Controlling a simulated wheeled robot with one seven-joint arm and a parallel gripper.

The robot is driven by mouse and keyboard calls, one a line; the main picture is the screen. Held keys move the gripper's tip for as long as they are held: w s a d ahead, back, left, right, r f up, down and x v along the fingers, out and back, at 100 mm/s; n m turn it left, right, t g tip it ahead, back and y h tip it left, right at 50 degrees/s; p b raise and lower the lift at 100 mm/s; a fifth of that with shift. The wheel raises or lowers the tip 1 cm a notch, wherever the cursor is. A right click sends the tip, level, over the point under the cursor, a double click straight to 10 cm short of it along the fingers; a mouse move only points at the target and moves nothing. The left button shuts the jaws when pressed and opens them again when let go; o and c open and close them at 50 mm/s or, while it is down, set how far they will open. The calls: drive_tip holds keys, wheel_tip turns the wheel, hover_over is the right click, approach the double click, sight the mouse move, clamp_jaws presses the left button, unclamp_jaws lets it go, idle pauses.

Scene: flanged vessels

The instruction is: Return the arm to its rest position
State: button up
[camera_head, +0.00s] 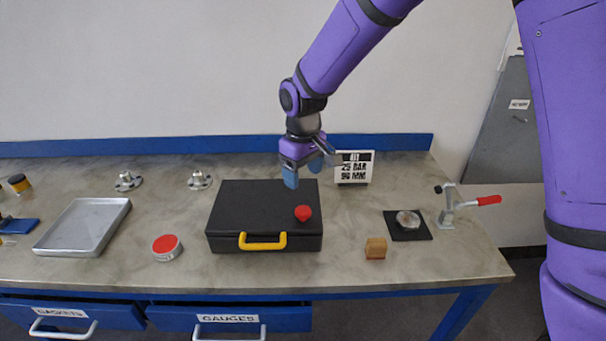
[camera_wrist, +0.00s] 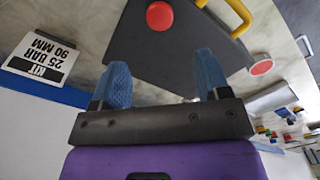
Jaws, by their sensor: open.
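My purple arm reaches in from the upper right in the head view. My gripper (camera_head: 302,172) hangs above the back right part of a black case (camera_head: 240,205) with a yellow handle. Its two blue fingers are apart and nothing is between them; they also show in the wrist view (camera_wrist: 161,85). A red knob-like piece (camera_head: 303,213) sits on the case lid, in front of the fingers and apart from them; it also shows in the wrist view (camera_wrist: 160,15).
A sign (camera_head: 353,167) reading "25 BAR 90 MM" stands right of my gripper. The bench also holds a metal tray (camera_head: 84,227), a red-topped tin (camera_head: 167,248), two flanged fittings (camera_head: 200,180), a wooden block (camera_head: 376,248), a black pad (camera_head: 420,233) and a red-handled clamp (camera_head: 449,208).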

drive_tip(key=s+d+r+m+t, duration=0.15)
drive_tip(key=s+d+r, duration=0.25)
drive_tip(key=d+r, duration=0.4)
drive_tip(key=s+d+r+m+t, duration=0.1)
drive_tip(key=s+d+r+m, duration=0.3)
drive_tip(key=d+r, duration=0.45)
drive_tip(key=s+d+r+m+t, duration=0.1)
drive_tip(key=s+d+r, duration=0.1)
drive_tip(key=s+d, duration=0.3)
drive_tip(key=s+d+r+m+t, duration=0.1)
drive_tip(key=s+d, duration=0.4)
drive_tip(key=s, duration=0.8)
wheel_tip(320, 180, up, 2)
drive_tip(key=shift+s+d+r+m+t, duration=0.1)
drive_tip(key=shift+s+d+m+t, duration=0.1)
drive_tip(key=shift+s+m+t, duration=0.25)
drive_tip(key=shift+w, duration=0.15)
